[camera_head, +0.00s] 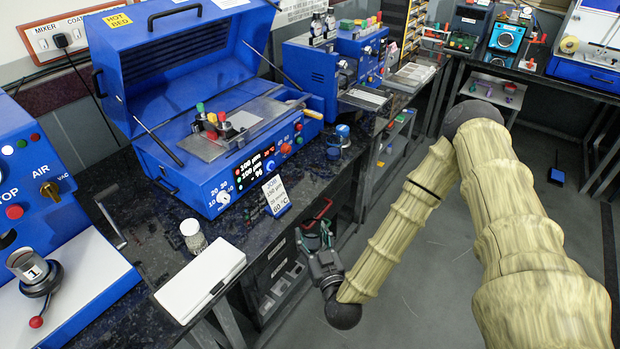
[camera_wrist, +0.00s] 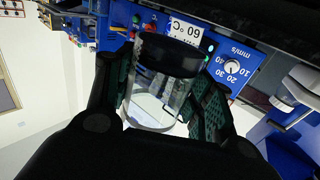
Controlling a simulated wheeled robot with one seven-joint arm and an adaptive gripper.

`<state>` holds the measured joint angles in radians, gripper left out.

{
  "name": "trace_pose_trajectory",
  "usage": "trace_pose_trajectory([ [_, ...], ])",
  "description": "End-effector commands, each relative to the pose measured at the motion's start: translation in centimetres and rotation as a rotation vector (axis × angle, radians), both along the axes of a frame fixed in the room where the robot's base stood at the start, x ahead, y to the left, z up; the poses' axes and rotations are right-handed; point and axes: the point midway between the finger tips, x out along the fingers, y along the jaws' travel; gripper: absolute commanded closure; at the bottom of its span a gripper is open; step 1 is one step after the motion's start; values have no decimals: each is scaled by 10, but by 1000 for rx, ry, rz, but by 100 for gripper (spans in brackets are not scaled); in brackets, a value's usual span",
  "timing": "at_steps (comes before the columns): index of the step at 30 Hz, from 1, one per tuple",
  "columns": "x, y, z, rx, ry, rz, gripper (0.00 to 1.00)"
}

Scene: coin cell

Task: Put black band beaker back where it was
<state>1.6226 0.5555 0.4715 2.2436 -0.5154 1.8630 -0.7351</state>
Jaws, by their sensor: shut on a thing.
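The black band beaker (camera_wrist: 148,108) is a clear glass vessel with a wide black band around one end. In the wrist view it lies between the green-padded fingers of my gripper (camera_wrist: 165,95), which is shut on it. The beaker looks tilted in that view, and its contents cannot be told. In the head view my gripper (camera_head: 318,240) is in front of the bench's front edge, beside the drawers. The beaker is hard to make out there, largely hidden by the gripper.
On the dark bench (camera_head: 160,240) are a white flat case (camera_head: 200,279), a small glass jar (camera_head: 193,236), a 60 °C card (camera_head: 276,195) and a blue hot-plate coater (camera_head: 225,140) with its lid raised. A blue machine (camera_head: 50,225) holds a steel cup (camera_head: 27,264).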

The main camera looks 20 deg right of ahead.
Motion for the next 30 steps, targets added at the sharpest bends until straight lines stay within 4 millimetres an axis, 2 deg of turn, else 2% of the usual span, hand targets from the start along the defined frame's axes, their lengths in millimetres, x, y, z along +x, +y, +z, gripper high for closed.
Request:
trace_pose_trajectory([
  [1,8,0,-7,-2,-6,9,73],
  [10,46,-5,-11,-6,-7,47,73],
  [30,116,-32,-1,-14,-2,76,73],
])
